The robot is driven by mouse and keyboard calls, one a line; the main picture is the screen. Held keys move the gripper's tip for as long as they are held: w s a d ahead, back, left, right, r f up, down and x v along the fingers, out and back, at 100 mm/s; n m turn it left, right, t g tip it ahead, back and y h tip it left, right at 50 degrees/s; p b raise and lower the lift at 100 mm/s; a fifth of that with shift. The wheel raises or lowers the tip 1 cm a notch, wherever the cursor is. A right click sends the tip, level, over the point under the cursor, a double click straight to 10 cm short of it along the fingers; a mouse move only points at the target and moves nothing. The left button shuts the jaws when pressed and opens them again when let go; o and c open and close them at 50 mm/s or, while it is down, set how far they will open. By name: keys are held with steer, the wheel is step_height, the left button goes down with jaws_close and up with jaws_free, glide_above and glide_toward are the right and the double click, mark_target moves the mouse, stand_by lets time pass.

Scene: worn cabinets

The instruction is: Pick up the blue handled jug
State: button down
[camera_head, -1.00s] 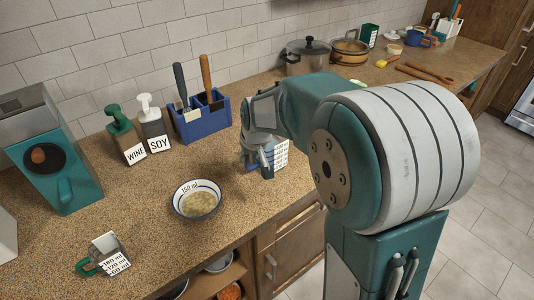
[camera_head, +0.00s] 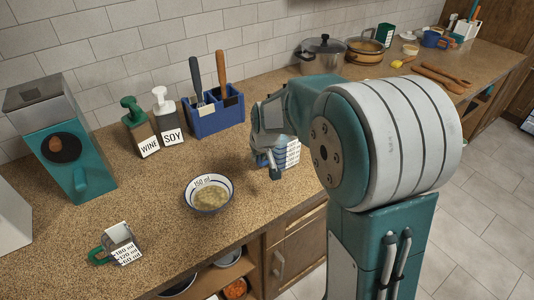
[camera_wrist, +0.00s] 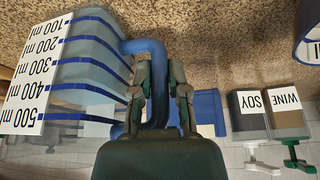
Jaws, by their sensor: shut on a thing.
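The blue handled jug (camera_wrist: 88,65) is a clear measuring jug with blue bands and a white label marked from 100 to 500 ml. It fills the left of the wrist view, which looks upside down. My gripper (camera_wrist: 165,75) is shut on its blue handle (camera_wrist: 155,55), with one finger on each side. In the head view the jug (camera_head: 290,153) is at the counter's front edge, partly hidden by my gripper (camera_head: 270,165) and arm. I cannot tell whether its base touches the counter.
A bowl marked 150 ml (camera_head: 209,193) is left of the jug. A green-handled measuring cup (camera_head: 117,244) lies at front left. Soy (camera_head: 167,120) and wine (camera_head: 138,130) bottles and a blue utensil holder (camera_head: 215,117) stand behind. A pot (camera_head: 325,55) is further back.

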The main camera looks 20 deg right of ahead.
steer(key=shift+r, duration=0.1)
steer(key=shift+r, duration=0.95)
steer(key=s+a+r, duration=0.6)
steer(key=s+r, duration=0.5)
steer(key=s, duration=0.1)
steer(key=shift+s, duration=0.3)
